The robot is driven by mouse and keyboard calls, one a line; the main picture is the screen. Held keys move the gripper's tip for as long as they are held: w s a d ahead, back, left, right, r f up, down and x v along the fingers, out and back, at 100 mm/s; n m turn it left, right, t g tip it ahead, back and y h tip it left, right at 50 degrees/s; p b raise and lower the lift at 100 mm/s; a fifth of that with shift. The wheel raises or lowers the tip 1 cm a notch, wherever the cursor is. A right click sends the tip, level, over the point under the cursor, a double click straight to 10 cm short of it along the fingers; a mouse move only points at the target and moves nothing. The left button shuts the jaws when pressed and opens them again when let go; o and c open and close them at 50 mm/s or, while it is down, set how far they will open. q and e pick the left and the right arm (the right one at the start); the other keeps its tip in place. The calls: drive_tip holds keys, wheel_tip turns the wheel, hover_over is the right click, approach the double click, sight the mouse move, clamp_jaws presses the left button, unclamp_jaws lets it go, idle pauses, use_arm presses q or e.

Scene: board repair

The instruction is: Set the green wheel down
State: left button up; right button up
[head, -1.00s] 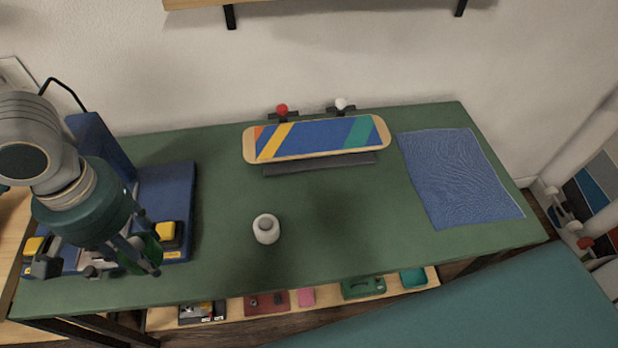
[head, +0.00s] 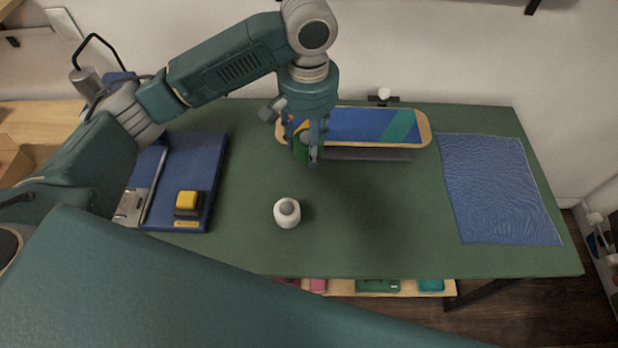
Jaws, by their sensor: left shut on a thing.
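My left gripper (head: 306,158) points down in front of the left part of the skateboard deck (head: 360,126). It is shut on the green wheel (head: 301,150), which shows only partly between the fingers. Whether the wheel touches anything below cannot be told. The deck has blue, green and yellow stripes and rests on a dark stand at the back of the green bench (head: 380,220). My right gripper is not in view.
A blue fixture with a yellow block (head: 188,203) is at the left. A blue cloth (head: 500,190) lies at the right. A white wheel (head: 384,94) shows behind the deck. The middle right is clear.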

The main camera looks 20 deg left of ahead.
sight(309, 190)
use_arm(q)
wheel_tip(309, 190, down, 16)
drive_tip(key=shift+w+r, duration=0.1)
drive_tip(key=shift+r, duration=0.1)
drive_tip(key=shift+f, duration=0.1)
drive_tip(key=o, duration=1.3)
wheel_tip(309, 190, up, 12)
drive_tip(key=shift+r, duration=0.1)
